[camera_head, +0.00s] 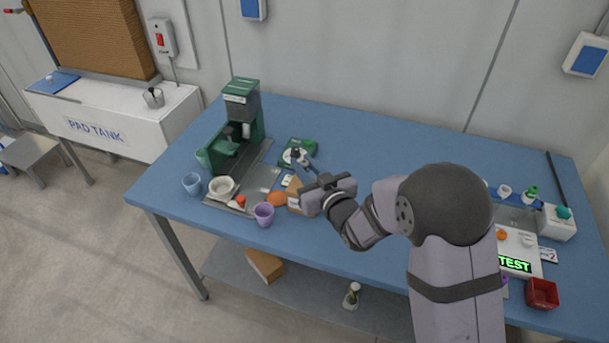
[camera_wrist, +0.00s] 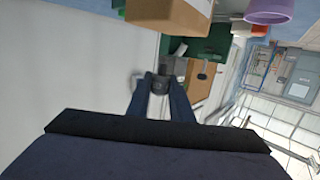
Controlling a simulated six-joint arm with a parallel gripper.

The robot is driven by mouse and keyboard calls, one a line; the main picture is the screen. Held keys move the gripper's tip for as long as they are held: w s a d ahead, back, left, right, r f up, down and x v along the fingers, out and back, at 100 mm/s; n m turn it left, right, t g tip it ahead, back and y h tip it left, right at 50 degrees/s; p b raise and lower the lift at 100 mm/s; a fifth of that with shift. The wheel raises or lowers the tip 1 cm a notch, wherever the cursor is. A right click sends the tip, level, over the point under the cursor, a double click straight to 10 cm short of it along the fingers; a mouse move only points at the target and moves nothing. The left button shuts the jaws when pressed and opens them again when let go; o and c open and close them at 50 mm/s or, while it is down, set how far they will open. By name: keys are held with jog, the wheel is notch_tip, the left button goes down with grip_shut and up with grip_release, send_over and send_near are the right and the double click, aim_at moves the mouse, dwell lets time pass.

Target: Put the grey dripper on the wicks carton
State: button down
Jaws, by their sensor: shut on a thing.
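My gripper (camera_head: 299,160) reaches left over the table with its jaws shut on a small dark grey piece, which looks like the grey dripper (camera_head: 295,153). In the wrist view the dripper (camera_wrist: 160,84) sits between the two dark fingertips (camera_wrist: 161,93). In the head view it overlaps a green item with a white round top (camera_head: 287,160); I cannot tell if they touch. A brown carton (camera_head: 293,196) stands nearer the table's front, partly hidden by my wrist. It is likely the wicks carton, but no label is readable. A brown box (camera_wrist: 168,12) also shows in the wrist view.
A green machine (camera_head: 241,100) stands at the left on a grey tray (camera_head: 262,180). The table's back middle is clear.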

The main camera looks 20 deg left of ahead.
jog(key=shift+f, duration=1.95)
jog(key=shift+f, duration=0.1)
jog(key=shift+f, duration=0.15)
jog(key=c, duration=1.6)
grip_release()
jog(key=shift+r, duration=0.2)
jog(key=shift+r+p, duration=0.2)
jog(key=shift+p, duration=0.2)
jog(key=shift+s+d+f, duration=0.15)
jog(key=shift+s+d, duration=0.1)
jog(key=b+v, duration=0.2)
jog(key=v, duration=0.9)
jog(key=shift+s+d+b, duration=0.1)
jog(key=shift+b, duration=0.3)
